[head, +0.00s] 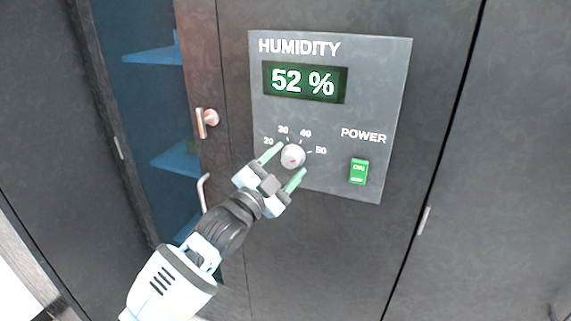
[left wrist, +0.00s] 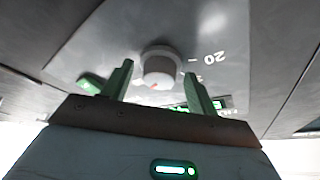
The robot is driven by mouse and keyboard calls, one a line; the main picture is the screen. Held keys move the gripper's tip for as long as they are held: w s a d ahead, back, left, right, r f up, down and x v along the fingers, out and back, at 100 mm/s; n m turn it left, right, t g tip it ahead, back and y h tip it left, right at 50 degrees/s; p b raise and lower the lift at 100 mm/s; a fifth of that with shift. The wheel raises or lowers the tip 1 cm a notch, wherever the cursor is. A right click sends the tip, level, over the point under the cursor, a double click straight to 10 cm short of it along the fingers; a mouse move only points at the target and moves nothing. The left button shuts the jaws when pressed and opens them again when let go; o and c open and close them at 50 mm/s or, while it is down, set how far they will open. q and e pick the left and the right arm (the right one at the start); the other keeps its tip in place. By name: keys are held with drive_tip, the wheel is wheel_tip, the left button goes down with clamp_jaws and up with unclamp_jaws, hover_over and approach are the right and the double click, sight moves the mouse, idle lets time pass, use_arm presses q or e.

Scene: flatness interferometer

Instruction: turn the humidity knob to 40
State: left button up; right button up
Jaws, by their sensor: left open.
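The humidity knob (head: 293,156) is a small round light-grey dial with a red mark, below the display on the grey control panel (head: 330,120). Scale marks 20, 30, 40 and 50 arc around it. The display (head: 305,82) reads 52 %. I cannot tell exactly which mark the knob points at. My left gripper (head: 283,167) is open, with its two green fingers just in front of the knob, one on each side. In the left wrist view the knob (left wrist: 160,66) shows between the fingertips, with gaps at both sides. My right gripper is not in view.
A green power switch (head: 359,171) marked ON sits right of the knob on the same panel. A copper-coloured latch (head: 206,122) and a pale curved handle (head: 203,191) are to the left, by a glass-fronted cabinet with blue shelves (head: 152,55). Dark cabinet doors surround the panel.

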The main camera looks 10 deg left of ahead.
use_arm(q)
drive_tip(key=shift+w, duration=0.15)
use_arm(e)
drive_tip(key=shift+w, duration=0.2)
use_arm(q)
drive_tip(key=c, duration=0.7)
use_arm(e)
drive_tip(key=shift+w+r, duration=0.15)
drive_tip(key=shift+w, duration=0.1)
